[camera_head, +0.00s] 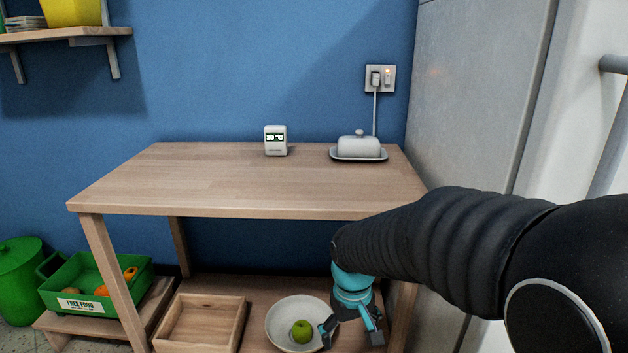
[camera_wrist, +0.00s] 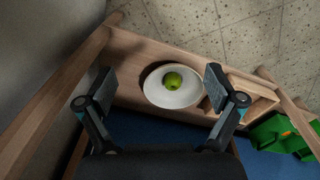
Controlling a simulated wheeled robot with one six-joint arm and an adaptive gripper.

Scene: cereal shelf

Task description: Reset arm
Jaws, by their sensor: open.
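My gripper (camera_head: 350,332) hangs in front of the right part of the wooden table, pointing down, near the right side of a white bowl (camera_head: 276,325) on the lower shelf. In the wrist view my gripper (camera_wrist: 160,92) has its two fingers spread wide with nothing between them. A green apple (camera_head: 302,331) lies in the bowl. The apple (camera_wrist: 172,81) and bowl (camera_wrist: 158,97) show beyond the fingertips in the wrist view. My black arm covers the table's right front corner area in the head view.
The wooden table (camera_head: 200,180) holds a white digital thermometer (camera_head: 276,141) and a butter dish (camera_head: 358,147). A wooden tray (camera_head: 200,322) sits left of the bowl. A green crate (camera_head: 95,285) with fruit stands at the left. A grey fridge (camera_head: 470,100) stands at the right.

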